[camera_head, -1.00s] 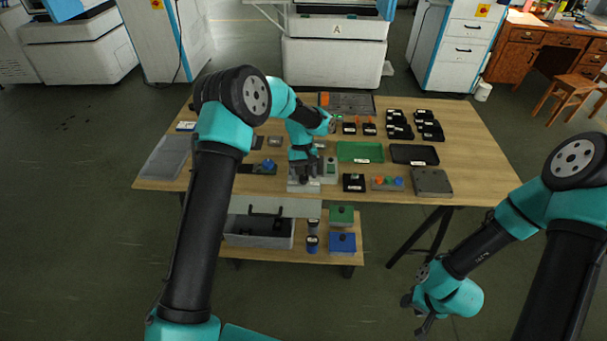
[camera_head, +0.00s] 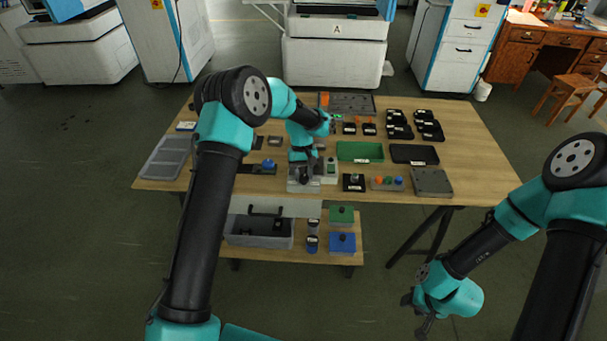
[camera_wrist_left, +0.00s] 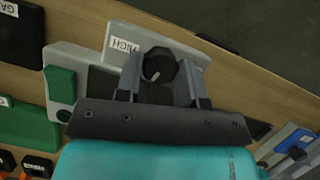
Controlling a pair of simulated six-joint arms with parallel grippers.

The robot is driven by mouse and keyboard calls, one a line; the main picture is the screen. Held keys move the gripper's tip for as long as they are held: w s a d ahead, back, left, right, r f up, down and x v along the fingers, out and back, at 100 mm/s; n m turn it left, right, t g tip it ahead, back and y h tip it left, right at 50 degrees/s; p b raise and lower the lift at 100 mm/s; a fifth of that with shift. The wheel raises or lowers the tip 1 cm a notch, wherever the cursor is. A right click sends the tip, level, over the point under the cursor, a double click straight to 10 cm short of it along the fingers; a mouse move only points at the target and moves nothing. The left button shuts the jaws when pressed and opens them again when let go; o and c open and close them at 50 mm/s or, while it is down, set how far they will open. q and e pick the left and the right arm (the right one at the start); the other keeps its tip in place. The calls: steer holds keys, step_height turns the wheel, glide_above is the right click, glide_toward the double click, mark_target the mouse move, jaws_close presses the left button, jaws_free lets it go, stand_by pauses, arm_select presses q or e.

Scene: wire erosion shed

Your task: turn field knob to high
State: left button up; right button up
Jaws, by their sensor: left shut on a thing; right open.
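The field knob (camera_wrist_left: 157,67) is a small dark round knob with a white pointer line, on a light grey box (camera_wrist_left: 183,49) with a label reading HIGH (camera_wrist_left: 124,46). The pointer slants and does not clearly aim at the label. My left gripper (camera_wrist_left: 158,68) has its two fingers on either side of the knob, shut on it. In the head view the left gripper (camera_head: 304,175) is over the grey box (camera_head: 303,188) at the table's front edge and hides most of the knob. My right gripper (camera_head: 418,318) is open and empty, low right of the table.
A grey box with a green button (camera_head: 330,168) stands close beside the knob box. A dark block (camera_head: 353,182) and a green tray (camera_head: 360,151) are further right. A blue part (camera_head: 268,164) is to the left. A lower shelf (camera_head: 310,256) holds bins.

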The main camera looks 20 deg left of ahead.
arm_select(q)
steer(key=shift+m, duration=0.4)
steer(key=shift+d+m+y, duration=0.1)
steer(key=shift+m+y, duration=0.45)
steer(key=shift+m, duration=0.7)
steer(key=shift+d+m+y, duration=0.1)
steer(key=shift+m+y, duration=0.45)
steer(key=shift+m, duration=0.7)
steer(key=o, duration=0.9)
steer(key=shift+a, duration=0.1)
